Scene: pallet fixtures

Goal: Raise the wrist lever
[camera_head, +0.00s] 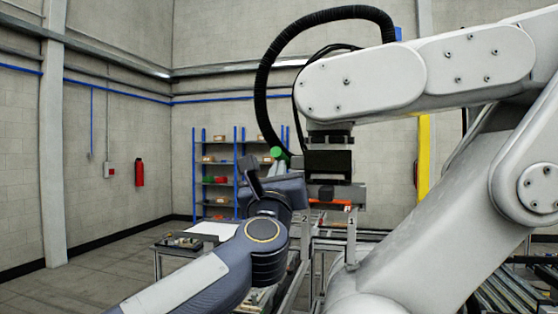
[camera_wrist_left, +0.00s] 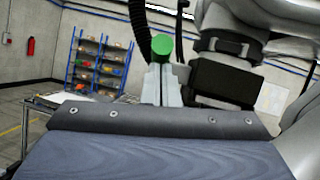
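My left gripper (camera_head: 278,168) is raised at the end of my dark grey-blue wrist, beside the large white robot arm's dark wrist. Its two pale fingers (camera_wrist_left: 161,86) point up and stand close together, with a thin line between them. A green rounded grip (camera_head: 278,153), apparently the wrist lever's end, is at the fingertips. It also shows in the left wrist view (camera_wrist_left: 163,47), overlapping the tips. I cannot tell whether it sits between the fingers or only against them. The rest of the lever is hidden. My right gripper is not in view.
The white robot arm (camera_head: 360,85), with a black hose (camera_head: 262,85), fills the right side. Its dark wrist block (camera_head: 329,163) is close to my left gripper. A low table (camera_head: 165,248) stands to the left. Blue shelving (camera_head: 217,175) is farther back.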

